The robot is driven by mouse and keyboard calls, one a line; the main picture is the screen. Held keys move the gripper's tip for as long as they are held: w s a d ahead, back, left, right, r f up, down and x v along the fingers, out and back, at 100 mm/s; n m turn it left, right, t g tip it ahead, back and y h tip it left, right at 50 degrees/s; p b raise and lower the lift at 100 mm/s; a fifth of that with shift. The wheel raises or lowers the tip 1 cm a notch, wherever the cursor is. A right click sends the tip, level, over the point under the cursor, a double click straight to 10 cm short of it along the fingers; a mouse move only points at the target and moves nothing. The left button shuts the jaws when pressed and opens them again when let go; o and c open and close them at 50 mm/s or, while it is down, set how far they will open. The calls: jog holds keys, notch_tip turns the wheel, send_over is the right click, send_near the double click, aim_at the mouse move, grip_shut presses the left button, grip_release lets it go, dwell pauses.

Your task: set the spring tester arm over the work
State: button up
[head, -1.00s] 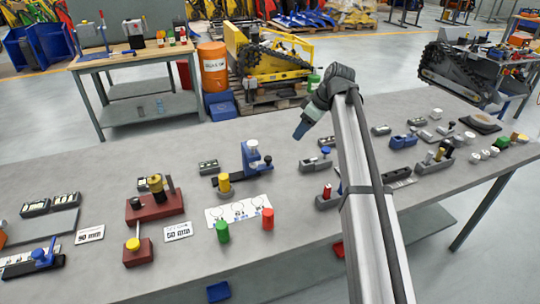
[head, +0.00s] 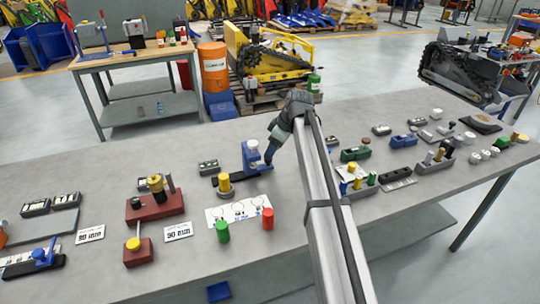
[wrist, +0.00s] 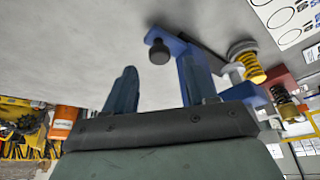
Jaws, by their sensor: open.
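The spring tester (head: 254,159) stands mid-table in the head view, with a blue body and a pale cap. A yellow spring piece (head: 224,184) stands at its left end; the same yellow spring (wrist: 249,66) shows in the wrist view, right of the tester. The blue tester arm (wrist: 170,38) ends in a dark round knob (wrist: 158,52) in the wrist view and lies to the side of the spring. My gripper (head: 274,140) is close at the tester's right. In the wrist view my gripper (wrist: 160,64) is open, the knob appearing between its fingertips; contact cannot be told.
A white card with circles (head: 238,212) lies in front of the tester, with a green cylinder (head: 222,231) and a red cylinder (head: 268,218) near it. A dark red fixture (head: 154,206) stands left. Several small blocks and carriers stand on the right, partly behind my arm.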

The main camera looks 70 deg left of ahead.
jog(key=shift+x, duration=1.9)
jog(key=shift+c, duration=0.5)
grip_shut()
